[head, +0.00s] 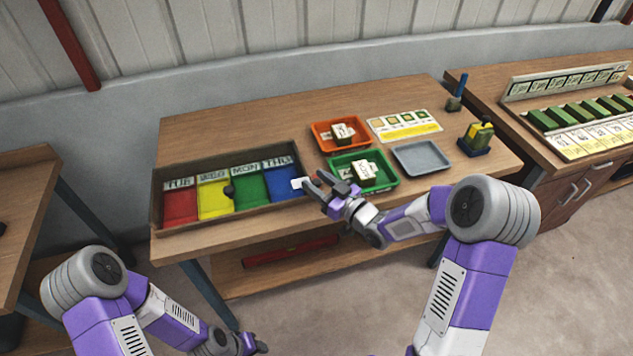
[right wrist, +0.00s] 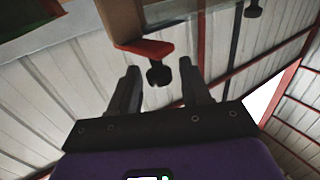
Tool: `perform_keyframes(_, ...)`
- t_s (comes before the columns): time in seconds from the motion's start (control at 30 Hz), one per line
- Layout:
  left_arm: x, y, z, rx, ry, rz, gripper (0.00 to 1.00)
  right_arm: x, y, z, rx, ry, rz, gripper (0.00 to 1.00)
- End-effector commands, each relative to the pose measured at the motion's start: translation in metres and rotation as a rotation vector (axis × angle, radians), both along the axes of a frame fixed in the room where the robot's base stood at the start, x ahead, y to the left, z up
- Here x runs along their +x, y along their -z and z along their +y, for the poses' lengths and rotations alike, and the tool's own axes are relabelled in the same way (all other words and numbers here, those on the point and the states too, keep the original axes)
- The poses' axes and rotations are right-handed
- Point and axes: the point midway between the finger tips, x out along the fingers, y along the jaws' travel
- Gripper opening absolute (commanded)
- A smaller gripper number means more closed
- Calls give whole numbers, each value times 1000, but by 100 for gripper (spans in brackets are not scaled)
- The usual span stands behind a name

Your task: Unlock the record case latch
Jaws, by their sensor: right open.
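A shallow wooden case (head: 158,207) with red, yellow, green and blue day-labelled panels lies on the left of the table; I take it for the record case. A dark knob (head: 228,190) shows over its middle. A small white piece (head: 300,183) is at its right end. My right gripper (head: 318,184) is open and empty just right of that piece. In the right wrist view, a red piece with a black knob (right wrist: 158,75) shows beyond and between the open fingers (right wrist: 160,88); I cannot tell whether it is the latch. My left gripper (head: 255,345) hangs low in front of the table, its jaws unclear.
An orange tray (head: 318,139) and a green tray (head: 334,176), both with white blocks, stand beyond my right gripper. The tabletop behind the case is clear.

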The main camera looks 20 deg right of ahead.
Motion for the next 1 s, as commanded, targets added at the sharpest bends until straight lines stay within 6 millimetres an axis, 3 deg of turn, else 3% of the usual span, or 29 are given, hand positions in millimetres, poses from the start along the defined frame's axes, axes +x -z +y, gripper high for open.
perform_keyframes(0.33,0,0,0,0,0,0,43,5,0,3,1,0,1,47)
perform_keyframes(0.63,0,1,0,0,0,0,43,5,-1,3,1,0,0,1)
perform_keyframes(1.0,0,1,0,0,0,0,43,6,-2,-2,1,-82,-8,0)
